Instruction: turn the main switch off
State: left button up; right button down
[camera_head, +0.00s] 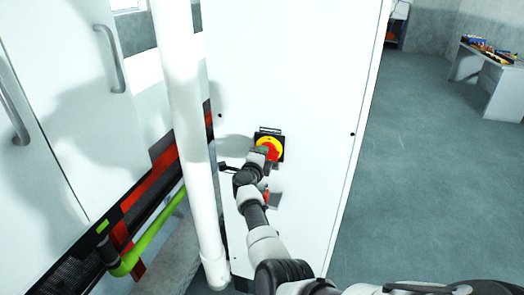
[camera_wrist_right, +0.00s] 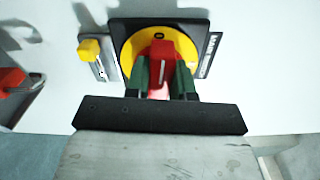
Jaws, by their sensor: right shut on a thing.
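The main switch has a red handle (camera_wrist_right: 160,50) on a yellow disc (camera_wrist_right: 130,47) with a black backing plate (camera_wrist_right: 120,25). In the right wrist view the handle lines up with a mark like a 0 at the disc's top edge. In the head view the yellow disc (camera_head: 274,145) shows on the white cabinet front. My right gripper (camera_wrist_right: 163,80) is shut on the red handle, one dark green finger on each side. The gripper (camera_head: 262,156) covers part of the switch in the head view. My left gripper is not in view.
The white cabinet (camera_head: 290,60) carries the switch. A white vertical pipe (camera_head: 188,110) stands left of it. A yellow knob (camera_wrist_right: 89,50) and a red part (camera_wrist_right: 12,80) sit left of the switch. Open floor (camera_head: 430,190) lies right, with a cluttered table (camera_head: 490,68) beyond.

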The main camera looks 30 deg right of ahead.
jog(key=shift+f+n, duration=0.1)
jog(key=shift+n, duration=0.4)
jog(key=c, duration=1)
grip_release()
jog(key=shift+o, duration=0.2)
jog(key=shift+a, duration=0.1)
